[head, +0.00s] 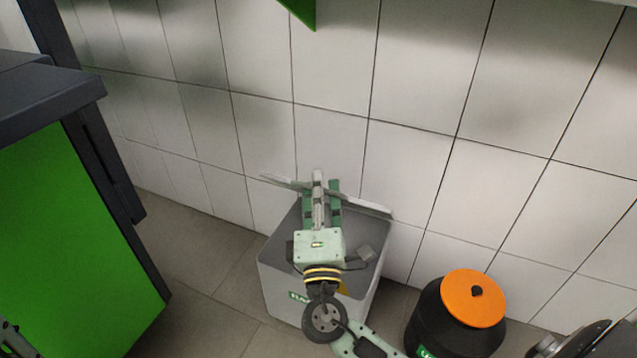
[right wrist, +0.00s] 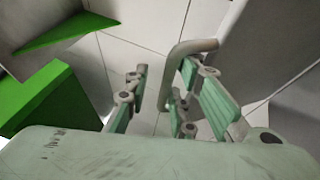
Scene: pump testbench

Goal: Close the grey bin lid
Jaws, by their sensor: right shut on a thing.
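The grey bin (head: 275,290) stands on the floor by the tiled wall, with its open top partly hidden by my right arm. Its lid (head: 368,208) stands raised at the back edge, seen nearly edge-on near the wall. My right gripper (head: 320,194) reaches over the bin, with its green fingers on either side of a grey handle (head: 318,182) at the lid. In the right wrist view, the bent grey handle (right wrist: 189,48) runs down between the fingers of the right gripper (right wrist: 168,98), which is shut on it. My left gripper is out of view.
A black drum with an orange lid (head: 472,298) stands right of the bin. A green and dark grey cabinet (head: 70,240) fills the left side. Tiled floor (head: 205,265) is clear between cabinet and bin. The wall is close behind the bin.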

